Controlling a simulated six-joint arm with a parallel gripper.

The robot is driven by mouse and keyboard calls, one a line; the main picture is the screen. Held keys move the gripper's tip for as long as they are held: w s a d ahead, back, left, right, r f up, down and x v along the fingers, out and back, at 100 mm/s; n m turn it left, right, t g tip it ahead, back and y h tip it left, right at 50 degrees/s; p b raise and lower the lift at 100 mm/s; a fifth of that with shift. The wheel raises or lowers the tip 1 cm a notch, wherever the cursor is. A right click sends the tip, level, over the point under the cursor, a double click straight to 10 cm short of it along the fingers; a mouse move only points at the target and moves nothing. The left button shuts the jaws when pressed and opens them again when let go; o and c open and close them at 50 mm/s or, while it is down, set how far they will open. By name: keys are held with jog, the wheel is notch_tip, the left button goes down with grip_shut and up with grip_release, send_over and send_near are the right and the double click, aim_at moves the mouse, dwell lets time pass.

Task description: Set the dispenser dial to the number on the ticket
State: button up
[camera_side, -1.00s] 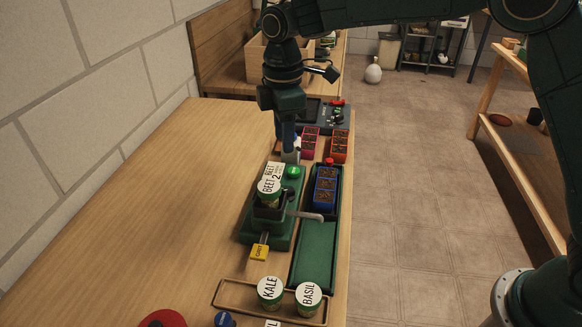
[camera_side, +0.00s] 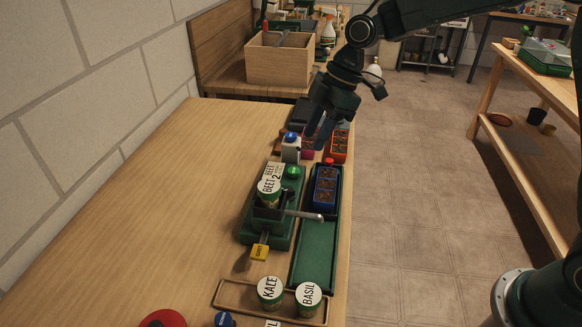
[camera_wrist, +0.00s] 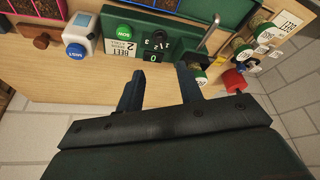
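The green dispenser (camera_side: 248,232) stands on the bench with a BEET seed tub (camera_side: 268,188) in it. The ticket (camera_side: 276,170) at its back reads BEET 2; it also shows in the wrist view (camera_wrist: 120,48). Beside the ticket in the wrist view, the dial area (camera_wrist: 157,45) carries the digits 1, 2, 3 and 0; I cannot tell its setting for sure. The green SOW button (camera_wrist: 123,30) is next to it. My gripper (camera_wrist: 159,70) is open and empty, its fingers apart over the bench. In the side view my gripper (camera_side: 318,133) hangs above the pots behind the dispenser.
A white box with a blue MIST button (camera_wrist: 75,51) stands behind the dispenser. A metal lever (camera_side: 304,215) sticks out toward the green tray (camera_side: 314,252), which holds a blue seedling pack (camera_side: 325,187). KALE (camera_side: 270,290) and BASIL (camera_side: 308,296) tubs stand in front.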

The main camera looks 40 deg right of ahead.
aim_at(290, 189)
jog(key=x, duration=1.3)
jog(key=shift+w+a+f, duration=0.1)
jog(key=shift+a+f, duration=0.1)
jog(key=shift+f, duration=0.1)
jog(key=shift+c, duration=0.3)
grip_shut()
